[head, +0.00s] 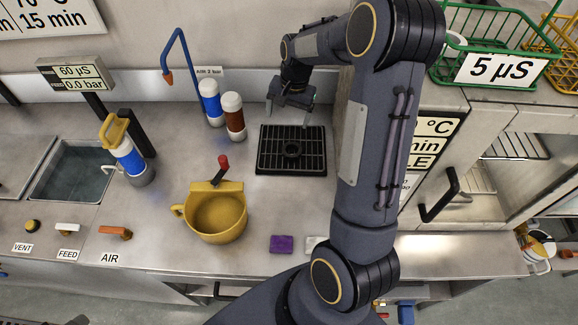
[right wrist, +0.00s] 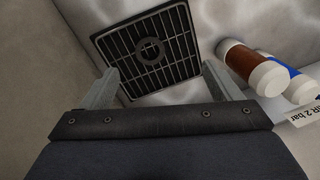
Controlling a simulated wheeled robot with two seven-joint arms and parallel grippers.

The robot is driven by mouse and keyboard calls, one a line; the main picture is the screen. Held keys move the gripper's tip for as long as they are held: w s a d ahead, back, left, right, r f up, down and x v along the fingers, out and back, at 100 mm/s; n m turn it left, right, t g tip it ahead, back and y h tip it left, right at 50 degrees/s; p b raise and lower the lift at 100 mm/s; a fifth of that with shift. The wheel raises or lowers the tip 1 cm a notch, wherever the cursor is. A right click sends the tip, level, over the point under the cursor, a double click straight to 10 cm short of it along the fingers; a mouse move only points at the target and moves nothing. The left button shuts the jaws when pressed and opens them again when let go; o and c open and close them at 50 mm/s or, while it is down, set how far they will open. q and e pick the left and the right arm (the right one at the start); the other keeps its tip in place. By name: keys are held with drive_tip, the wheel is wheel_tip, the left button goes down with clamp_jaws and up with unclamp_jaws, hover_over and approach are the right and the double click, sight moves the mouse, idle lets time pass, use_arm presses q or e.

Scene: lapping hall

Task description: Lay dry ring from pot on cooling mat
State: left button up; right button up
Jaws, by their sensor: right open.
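The cooling mat (head: 263,165) is a black square grid on the steel counter, and it fills the upper middle of the right wrist view (right wrist: 117,47). A dark ring (head: 292,149) lies flat on it near the middle; the ring also shows in the right wrist view (right wrist: 151,51). My right gripper (head: 290,112) is open and empty, beyond the mat's back edge and apart from the ring. Its two fingers stand wide apart in the right wrist view (right wrist: 160,72). The yellow pot (head: 216,235) stands front left of the mat; I see no ring in it. My left gripper is not shown.
A blue-white bottle (head: 210,102) and a brown-white bottle (head: 232,116) stand left of the mat. A purple block (head: 281,244) lies near the front edge. A sink (head: 72,185) is at the left, a green basket (head: 490,45) at the upper right.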

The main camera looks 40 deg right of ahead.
drive_tip(key=s+a+r+n+t+y, duration=0.25)
drive_tip(key=s+a+r+n, duration=0.25)
drive_tip(key=s+a+r, duration=0.7)
drive_tip(key=s+a+f+n+t, duration=0.1)
drive_tip(key=s+a+n, duration=0.3)
drive_tip(key=s, duration=0.7)
drive_tip(key=shift+s+a+f+t, duration=0.2)
drive_tip(key=shift+a+t, duration=0.25)
drive_tip(key=shift+a, duration=0.75)
wheel_tip(320, 180, down, 5)
drive_tip(key=b, duration=0.5)
